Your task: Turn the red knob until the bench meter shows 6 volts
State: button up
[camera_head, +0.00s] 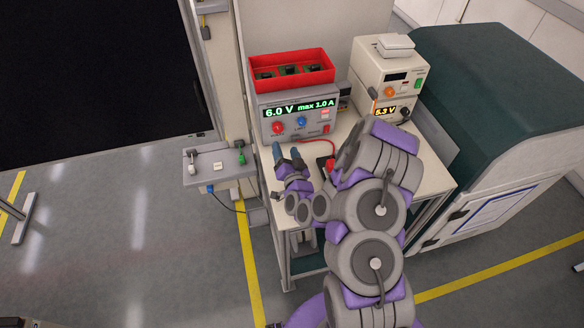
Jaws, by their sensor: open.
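The red knob (278,127) is on the front of a grey power unit (313,130), left of a blue knob (301,122). The unit's green display (298,108) reads "6.0 V max 1.0 A". A cream instrument (370,75) to the right has a small amber display (385,111), partly hidden by my arm; it seems to read 5.3 V, but the first digit is unclear. My gripper (287,153) is open, its fingertips just in front of and below the red knob, apart from it as far as I can see.
A red bin (291,69) with dark parts sits on the power unit. A red lead (315,142) runs over the bench top (433,165) towards a small red and black item (328,164). A grey side panel with a green-topped switch (240,154) stands left. A dark green cabinet (490,85) stands right.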

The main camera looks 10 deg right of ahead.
jog(key=s+p, duration=0.4)
jog(key=p, duration=0.2)
jog(key=shift+f, duration=0.1)
jog(key=shift+s+p, duration=1.35)
jog(key=shift+s, duration=0.85)
